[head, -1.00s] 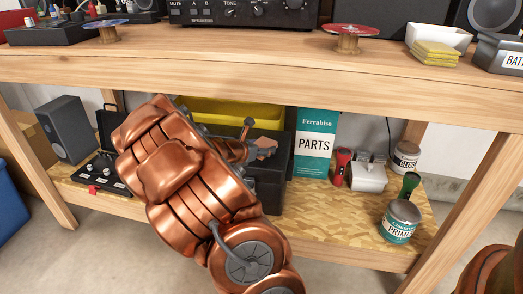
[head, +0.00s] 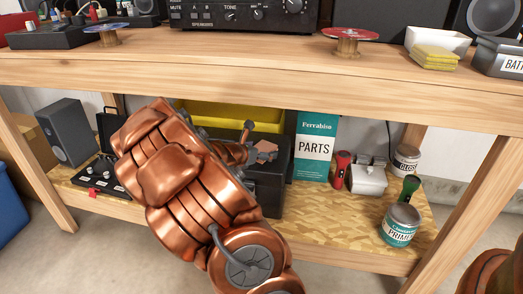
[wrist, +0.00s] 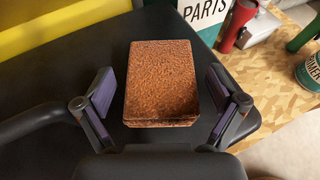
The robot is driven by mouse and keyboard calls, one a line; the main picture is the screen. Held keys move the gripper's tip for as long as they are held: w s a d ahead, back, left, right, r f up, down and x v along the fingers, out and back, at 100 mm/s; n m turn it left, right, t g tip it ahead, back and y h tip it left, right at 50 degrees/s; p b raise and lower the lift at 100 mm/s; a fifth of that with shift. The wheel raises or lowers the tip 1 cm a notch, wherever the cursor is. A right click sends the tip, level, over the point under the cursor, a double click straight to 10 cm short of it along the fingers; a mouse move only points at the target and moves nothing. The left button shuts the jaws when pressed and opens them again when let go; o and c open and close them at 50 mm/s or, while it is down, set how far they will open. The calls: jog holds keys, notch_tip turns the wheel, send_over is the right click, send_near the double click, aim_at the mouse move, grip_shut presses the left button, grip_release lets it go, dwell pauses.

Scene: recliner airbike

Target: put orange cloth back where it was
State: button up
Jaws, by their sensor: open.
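The orange cloth (wrist: 161,78) shows in the wrist view as a thick rust-orange block with a rough surface. It lies on the flat top of a black case (wrist: 75,80). My gripper (wrist: 160,92) is open, with one finger on each side of the cloth and a visible gap at both sides. In the head view, my gripper (head: 250,146) is over the black case (head: 271,188) on the lower shelf, and a small part of the cloth (head: 267,154) shows beside it. My arm hides much of the case.
A yellow bin (head: 225,114) stands behind the case. To the right are a teal PARTS box (head: 315,148), a red tool (head: 342,168) and a primer can (head: 400,224). The workbench top (head: 270,68) is above; yellow cloths (head: 435,55) are stacked on it at right.

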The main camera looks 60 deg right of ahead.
jog(key=p+v, duration=0.4)
jog(key=v, duration=0.8)
jog(key=s+a+r+m+g+y, duration=0.2)
jog(key=s+a+m+g+y, duration=0.15)
jog(key=s+a+m, duration=0.75)
jog(key=s+a+m+y, duration=0.3)
jog(key=s+a+y, duration=0.2)
jog(key=a, duration=0.8)
jog(key=s+a+f+m+y, duration=0.1)
jog(key=s+a+m+y, duration=0.2)
jog(key=a, duration=1)
jog(key=s+y, duration=0.2)
jog(key=shift+s, duration=0.4)
jog(key=shift+f, duration=0.1)
notch_tip(320, 180, up, 38)
jog(key=w+t+p, duration=0.1)
jog(key=t+p, duration=0.1)
jog(key=p, duration=3.4)
jog(key=shift+w+m, duration=0.3)
